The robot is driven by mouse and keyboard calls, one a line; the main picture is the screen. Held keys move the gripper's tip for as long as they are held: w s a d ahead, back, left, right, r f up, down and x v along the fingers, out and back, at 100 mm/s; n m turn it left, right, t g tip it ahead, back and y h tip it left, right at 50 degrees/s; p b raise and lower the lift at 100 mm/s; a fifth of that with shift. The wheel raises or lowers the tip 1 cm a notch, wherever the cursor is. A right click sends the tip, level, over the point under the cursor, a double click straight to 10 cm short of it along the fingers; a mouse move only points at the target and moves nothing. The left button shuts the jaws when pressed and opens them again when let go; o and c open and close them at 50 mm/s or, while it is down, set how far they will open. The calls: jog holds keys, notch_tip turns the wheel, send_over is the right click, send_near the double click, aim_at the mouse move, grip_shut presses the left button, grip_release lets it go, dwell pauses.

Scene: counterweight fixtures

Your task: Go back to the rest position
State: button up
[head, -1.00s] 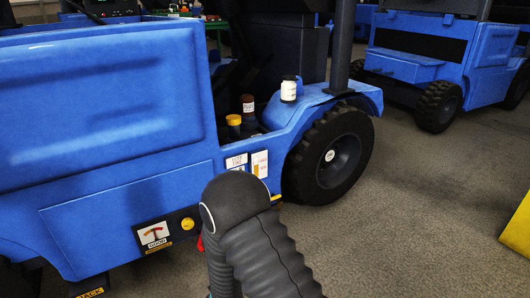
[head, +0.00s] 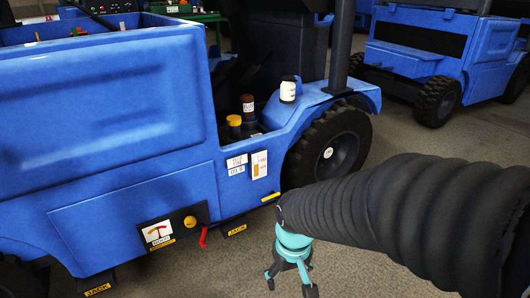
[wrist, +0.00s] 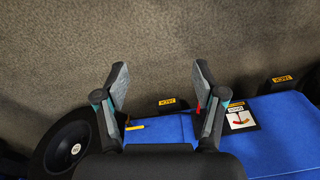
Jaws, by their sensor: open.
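My gripper (head: 290,283) hangs below the black ribbed sleeve of my arm, at the lower middle of the head view. It points down over the grey floor, in front of the blue vehicle's side. In the wrist view my gripper (wrist: 160,84) has its two fingers spread wide apart with nothing between them. Carpet-like floor shows in the gap, and the vehicle's blue side lies beyond the fingers at the bottom.
The blue vehicle (head: 110,100) fills the left, with a black wheel (head: 328,152). A white bottle (head: 288,89), a yellow-capped jar (head: 234,126) and a dark-capped bottle (head: 248,108) stand on it. Another blue vehicle (head: 410,62) stands behind right. Open floor (head: 400,140) lies between.

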jog(key=s+d+r+m+t+p, duration=0.1)
jog(key=d+r, duration=0.4)
jog(key=r, duration=0.5)
jog(key=s+d+r+m+t+p, duration=0.2)
jog(key=s+d+r+t+p, duration=0.1)
jog(key=r, duration=0.7)
jog(key=s+d+t, duration=0.1)
jog(key=s+d, duration=0.1)
jog(key=s, duration=0.1)
jog(key=shift+d+m+p, duration=0.3)
jog(key=shift+p, duration=0.05)
jog(key=shift+s, duration=0.1)
